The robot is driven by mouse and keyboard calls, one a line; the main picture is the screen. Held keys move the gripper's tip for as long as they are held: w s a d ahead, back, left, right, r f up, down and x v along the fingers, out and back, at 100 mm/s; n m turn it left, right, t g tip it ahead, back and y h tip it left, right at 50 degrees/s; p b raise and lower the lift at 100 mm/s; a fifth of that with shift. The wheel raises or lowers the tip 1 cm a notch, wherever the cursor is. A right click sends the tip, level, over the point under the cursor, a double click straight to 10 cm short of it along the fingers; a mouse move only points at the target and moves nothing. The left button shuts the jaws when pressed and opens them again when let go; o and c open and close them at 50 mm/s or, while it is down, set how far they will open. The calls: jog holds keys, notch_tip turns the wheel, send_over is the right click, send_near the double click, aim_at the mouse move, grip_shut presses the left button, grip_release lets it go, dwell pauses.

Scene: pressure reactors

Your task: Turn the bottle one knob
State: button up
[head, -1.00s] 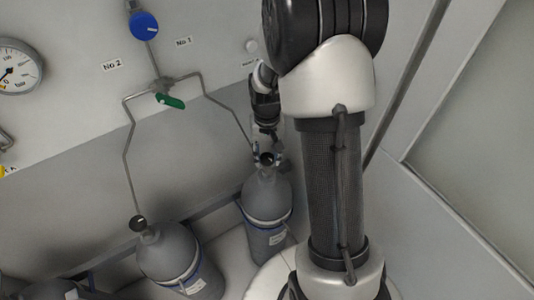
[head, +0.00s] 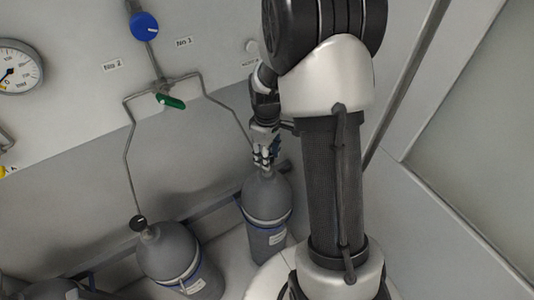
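The bottle under the "No 1" label, a grey gas cylinder (head: 267,206) with a white and blue band, stands upright just left of my arm. My gripper (head: 264,165) points down right at the top of this bottle.
A second grey bottle (head: 172,253) with a dark knob (head: 138,223) stands to the left. Thin pipes rise to a green valve handle (head: 171,102) and a blue knob (head: 144,26) on the wall. A pressure gauge (head: 15,68) is at far left.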

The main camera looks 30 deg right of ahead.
jog(key=shift+n, duration=1.7)
jog(key=o, duration=1.1)
jog(key=shift+r, duration=0.1)
notch_tip(320, 180, up, 12)
jog(key=shift+f, duration=0.1)
